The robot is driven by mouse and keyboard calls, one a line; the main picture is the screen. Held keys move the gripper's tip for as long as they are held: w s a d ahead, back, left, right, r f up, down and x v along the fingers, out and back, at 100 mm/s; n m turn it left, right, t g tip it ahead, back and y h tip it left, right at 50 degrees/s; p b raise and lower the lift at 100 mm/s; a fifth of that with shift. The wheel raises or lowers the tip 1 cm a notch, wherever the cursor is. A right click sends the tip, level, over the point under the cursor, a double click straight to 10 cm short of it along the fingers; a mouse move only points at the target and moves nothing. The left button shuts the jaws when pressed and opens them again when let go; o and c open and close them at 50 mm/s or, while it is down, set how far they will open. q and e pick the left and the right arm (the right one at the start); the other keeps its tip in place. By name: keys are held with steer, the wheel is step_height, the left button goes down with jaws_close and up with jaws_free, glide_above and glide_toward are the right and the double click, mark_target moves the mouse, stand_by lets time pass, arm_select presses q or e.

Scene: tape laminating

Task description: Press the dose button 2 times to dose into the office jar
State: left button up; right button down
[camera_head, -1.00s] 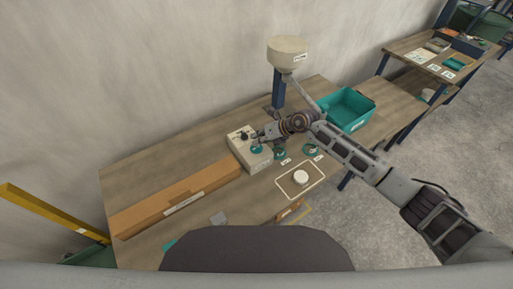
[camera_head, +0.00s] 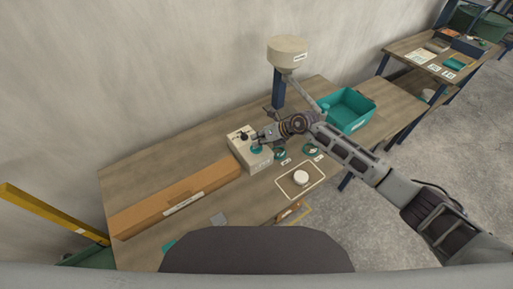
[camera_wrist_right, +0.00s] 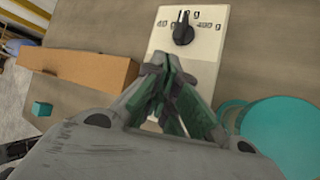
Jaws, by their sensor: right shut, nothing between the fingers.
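A pale control box (camera_head: 243,152) stands on the bench, with a dark knob and a teal button (camera_head: 257,149) on its top. The box and its knob (camera_wrist_right: 183,28) also show in the right wrist view. My right gripper (camera_head: 259,141) is shut and empty, its fingertips over the box close to the button. Its closed fingers (camera_wrist_right: 160,70) hide the button in the wrist view; I cannot tell whether they touch it. A white-topped jar (camera_head: 301,177) stands in a pale outlined area right of the box; its label is unreadable. My left gripper is not in view.
A cream hopper (camera_head: 288,52) on a blue post stands behind my right arm. A teal bin (camera_head: 347,109) is at the right, and a long brown carton (camera_head: 175,200) at the left. Round teal items (camera_head: 311,149) lie near small labels beside the box.

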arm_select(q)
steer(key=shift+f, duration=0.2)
arm_select(e)
steer(key=shift+f, duration=0.45)
stand_by(0.4)
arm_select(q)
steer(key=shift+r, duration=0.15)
arm_select(e)
steer(key=shift+r, duration=0.2)
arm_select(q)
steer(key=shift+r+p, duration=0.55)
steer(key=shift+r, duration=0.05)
arm_select(e)
steer(key=shift+r, duration=0.8)
steer(key=shift+r, duration=0.1)
